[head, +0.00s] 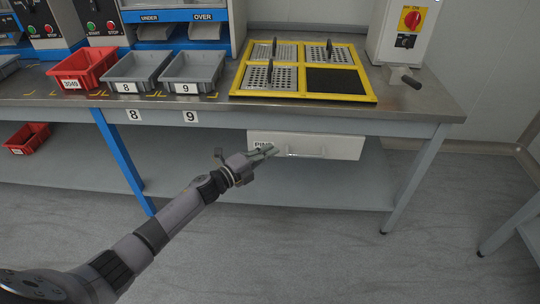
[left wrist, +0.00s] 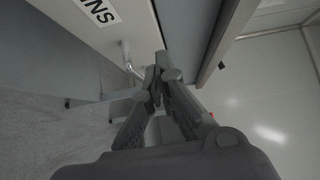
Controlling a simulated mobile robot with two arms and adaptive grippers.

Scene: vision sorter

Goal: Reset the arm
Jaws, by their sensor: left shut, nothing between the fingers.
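My left gripper (head: 268,152) is shut and empty in the head view, in front of the white drawer (head: 335,146) under the bench. It covers part of the drawer's label at the left end. In the left wrist view the closed fingers (left wrist: 158,72) point toward the bench edge, with the drawer's label (left wrist: 100,12) at the upper left. I cannot tell whether the fingertips touch the drawer front. My right gripper is not in view.
The metal bench (head: 230,113) holds a red bin (head: 84,68), grey bins 8 (head: 136,72) and 9 (head: 192,72), and a yellow-framed tray (head: 305,98). A switch box (head: 405,30) stands at the back right. A lower shelf (head: 260,190) runs beneath. The floor in front is clear.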

